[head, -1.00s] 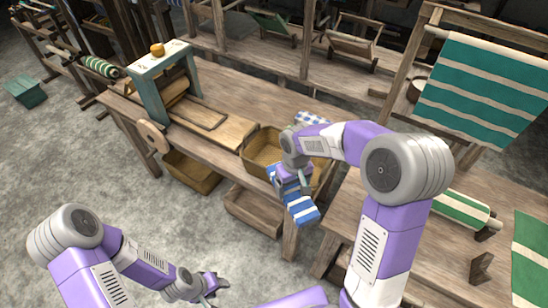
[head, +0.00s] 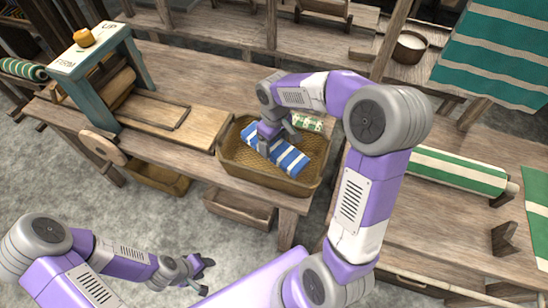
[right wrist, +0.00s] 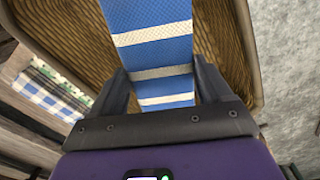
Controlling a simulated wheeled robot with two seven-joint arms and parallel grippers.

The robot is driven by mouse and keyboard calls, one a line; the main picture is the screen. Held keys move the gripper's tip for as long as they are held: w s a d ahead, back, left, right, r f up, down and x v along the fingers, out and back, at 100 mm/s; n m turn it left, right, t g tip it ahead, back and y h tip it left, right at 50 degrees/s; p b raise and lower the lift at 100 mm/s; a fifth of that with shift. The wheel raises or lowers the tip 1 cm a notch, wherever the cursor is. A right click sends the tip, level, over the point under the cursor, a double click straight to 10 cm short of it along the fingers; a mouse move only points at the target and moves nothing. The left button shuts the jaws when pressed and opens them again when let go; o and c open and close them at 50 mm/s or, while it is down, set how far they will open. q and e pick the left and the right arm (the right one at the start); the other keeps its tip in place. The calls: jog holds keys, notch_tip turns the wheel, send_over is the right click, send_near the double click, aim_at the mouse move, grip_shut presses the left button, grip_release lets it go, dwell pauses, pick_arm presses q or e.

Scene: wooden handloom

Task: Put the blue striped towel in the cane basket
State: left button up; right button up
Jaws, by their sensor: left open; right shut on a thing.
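The blue and white striped towel (head: 291,158) lies within the outline of the cane basket (head: 240,177) on the wooden bench. My right gripper (head: 270,143) is shut on the towel from above. The right wrist view shows the towel (right wrist: 150,52) running between the two fingers (right wrist: 158,88), with the basket's woven wall (right wrist: 222,40) around it. I cannot tell whether the towel touches the basket floor. My left gripper (head: 204,276) is open and empty, low in front of the bench, away from the basket.
A green and white patterned cloth (head: 307,123) sits by the basket's back edge. A teal-framed press (head: 93,57) stands to the left. A green striped roll (head: 450,168) lies on the right table. An open wooden crate (head: 240,207) is under the bench.

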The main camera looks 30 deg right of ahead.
aim_at(274, 145)
jog(key=shift+f+b, duration=1)
jog(key=shift+f, duration=2.5)
jog(key=shift+f, duration=0.15)
jog(key=o, duration=1.1)
notch_tip(274, 145, up, 12)
jog(key=p, duration=0.3)
jog(key=shift+p, duration=0.4)
